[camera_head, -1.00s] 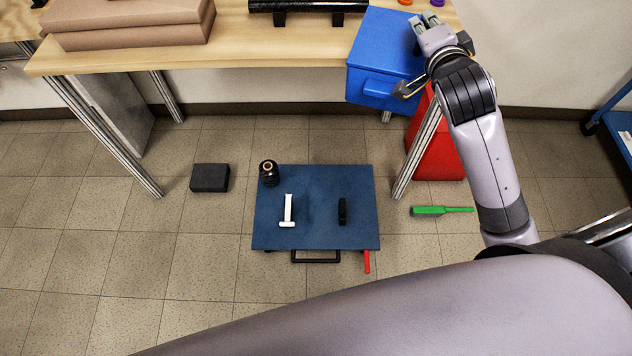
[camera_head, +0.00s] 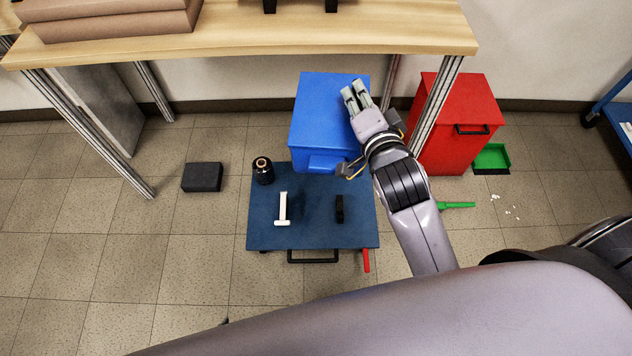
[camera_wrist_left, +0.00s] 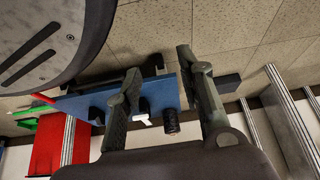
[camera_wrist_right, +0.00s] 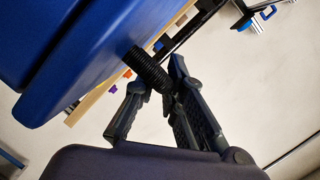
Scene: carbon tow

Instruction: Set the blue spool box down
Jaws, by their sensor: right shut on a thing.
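The blue spool box (camera_head: 322,115) is in the head view, below the table's front edge and over the far edge of the blue platform cart (camera_head: 310,240). I cannot tell whether it touches the cart. My right gripper (camera_head: 357,97) is at the box's right side. In the right wrist view its fingers are shut on a black ribbed grip (camera_wrist_right: 148,68) beside the blue box (camera_wrist_right: 75,50). My left gripper (camera_wrist_left: 158,72) shows only in its wrist view, open and empty, with the cart behind its fingers.
A black spool (camera_head: 262,170), a white tool (camera_head: 282,208) and a black piece (camera_head: 339,209) are on the cart. The wooden table (camera_head: 300,40) and its leg stand behind. A red bin (camera_head: 455,120) is right. A black block (camera_head: 202,177) lies left on open floor.

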